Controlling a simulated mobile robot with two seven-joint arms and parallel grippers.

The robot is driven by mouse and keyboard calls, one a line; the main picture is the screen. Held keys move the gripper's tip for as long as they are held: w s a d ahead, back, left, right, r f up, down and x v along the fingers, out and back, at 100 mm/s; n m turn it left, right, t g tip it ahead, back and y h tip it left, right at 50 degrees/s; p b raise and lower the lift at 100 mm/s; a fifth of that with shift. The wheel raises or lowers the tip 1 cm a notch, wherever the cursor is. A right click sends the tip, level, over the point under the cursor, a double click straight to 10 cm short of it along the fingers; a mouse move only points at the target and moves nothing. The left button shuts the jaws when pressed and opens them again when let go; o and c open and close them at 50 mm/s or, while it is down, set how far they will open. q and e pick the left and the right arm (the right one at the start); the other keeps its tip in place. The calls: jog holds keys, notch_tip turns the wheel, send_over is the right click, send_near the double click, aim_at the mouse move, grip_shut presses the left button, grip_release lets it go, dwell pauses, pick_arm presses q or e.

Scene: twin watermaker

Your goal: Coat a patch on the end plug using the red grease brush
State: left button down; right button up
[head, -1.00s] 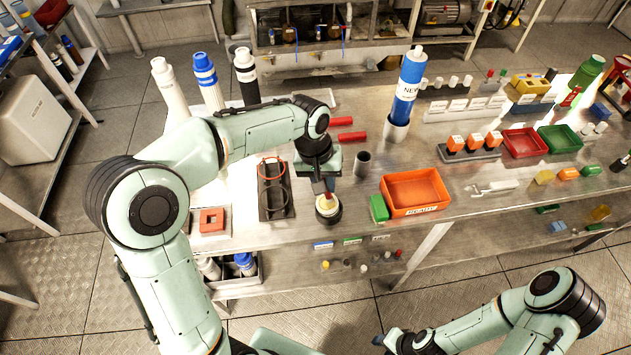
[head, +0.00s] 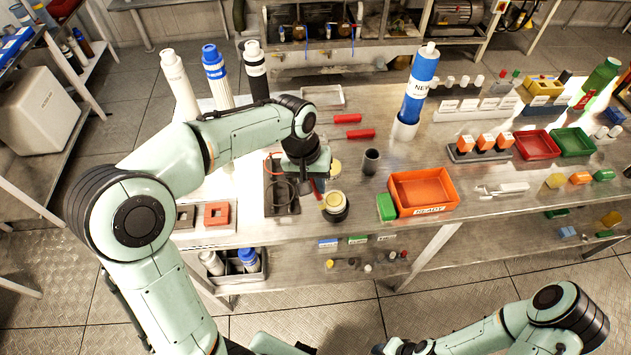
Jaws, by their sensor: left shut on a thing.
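My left gripper (head: 314,184) is shut on the red grease brush (head: 319,193), whose short red part shows below the fingers. The brush points down, with its tip close to the left edge of a round piece with a cream top and dark base (head: 335,204); I take this to be the end plug. Whether the tip touches it, I cannot tell. A yellowish round top (head: 336,169) shows just behind, partly beside the gripper; I cannot tell what it is. My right gripper (head: 385,347) is at the bottom edge, its fingers too unclear to read.
A dark cup (head: 371,161) stands to the right of the gripper. An orange tray (head: 455,193) and a green block (head: 386,206) are further right. A black holder (head: 270,195) is on the left, and two red cylinders (head: 361,134) lie behind.

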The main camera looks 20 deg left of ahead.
pick_arm(q)
jog(key=shift+s+a+r+p, duration=0.1)
jog(key=shift+r+p, duration=0.25)
jog(key=shift+r, duration=0.45)
jog(key=shift+s+a+r+p, duration=0.1)
jog(key=shift+r+p, duration=0.25)
jog(key=shift+r, duration=0.4)
jog(key=shift+a+r+p, duration=0.2)
jog(key=shift+r+p, duration=0.35)
jog(key=shift+r, duration=0.9)
jog(key=shift+s, duration=0.1)
pick_arm(e)
jog(key=shift+t, duration=0.3)
jog(key=w+r, duration=0.3)
jog(key=w, duration=0.1)
jog(key=shift+r, duration=0.15)
pick_arm(q)
jog(key=shift+s, duration=0.1)
pick_arm(e)
jog(key=shift+s, duration=0.15)
pick_arm(q)
jog(key=shift+r, duration=0.15)
jog(key=shift+s+a+r, duration=0.1)
jog(key=shift+a+r, duration=0.05)
jog(key=shift+r, duration=0.5)
jog(key=shift+s+a+r, duration=0.1)
jog(key=shift+r, duration=0.55)
jog(key=shift+w, duration=0.1)
